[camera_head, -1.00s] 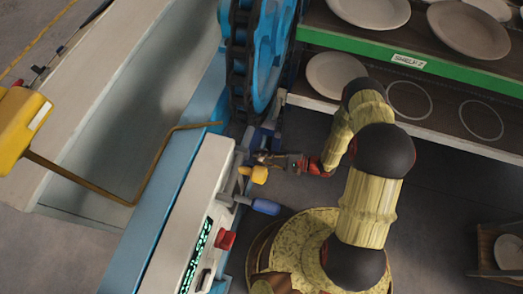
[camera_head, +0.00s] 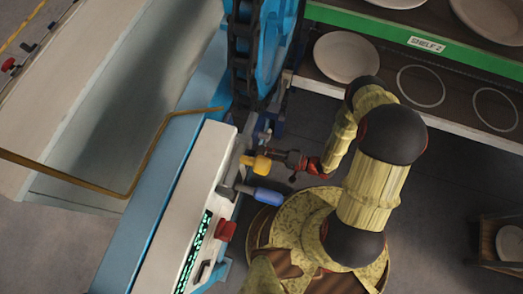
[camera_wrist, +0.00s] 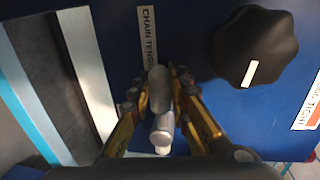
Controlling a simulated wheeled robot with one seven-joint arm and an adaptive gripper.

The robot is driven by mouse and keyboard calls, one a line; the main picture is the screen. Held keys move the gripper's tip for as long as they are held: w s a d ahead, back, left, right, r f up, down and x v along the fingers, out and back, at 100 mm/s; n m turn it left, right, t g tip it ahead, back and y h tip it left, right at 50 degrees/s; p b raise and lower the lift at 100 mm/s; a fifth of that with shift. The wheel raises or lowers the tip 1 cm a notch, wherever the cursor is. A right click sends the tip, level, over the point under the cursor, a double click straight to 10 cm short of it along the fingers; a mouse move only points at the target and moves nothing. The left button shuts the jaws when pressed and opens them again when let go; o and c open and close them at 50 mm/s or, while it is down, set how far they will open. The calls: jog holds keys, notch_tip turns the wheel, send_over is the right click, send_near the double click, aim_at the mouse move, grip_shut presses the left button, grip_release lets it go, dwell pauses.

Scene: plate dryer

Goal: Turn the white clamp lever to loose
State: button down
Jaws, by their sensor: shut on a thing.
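In the wrist view, a pale grey-white lever (camera_wrist: 162,128) with a rounded end stands out from a blue panel. I take it to be the clamp lever. My gripper (camera_wrist: 160,82) has its yellow fingers on either side of the lever and is shut on it. Part of the lever's base is hidden. A "CHAIN TENSION" label (camera_wrist: 147,38) is just behind it, and a label partly reading "TIGHT" (camera_wrist: 306,108) is at the right edge. In the head view, my gripper (camera_head: 283,158) is at the blue machine's side; the lever cannot be made out there.
A black knob (camera_wrist: 256,46) with a white mark is right of the lever. A chain (camera_head: 243,60) runs above, and a plate shelf (camera_head: 430,45) stands at the right.

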jog(key=shift+f, duration=0.25)
dwell(0.3)
jog(key=c, duration=1.8)
grip_release()
jog(key=shift+o, duration=0.7)
jog(key=shift+d+r, duration=0.1)
jog(key=v, duration=1.2)
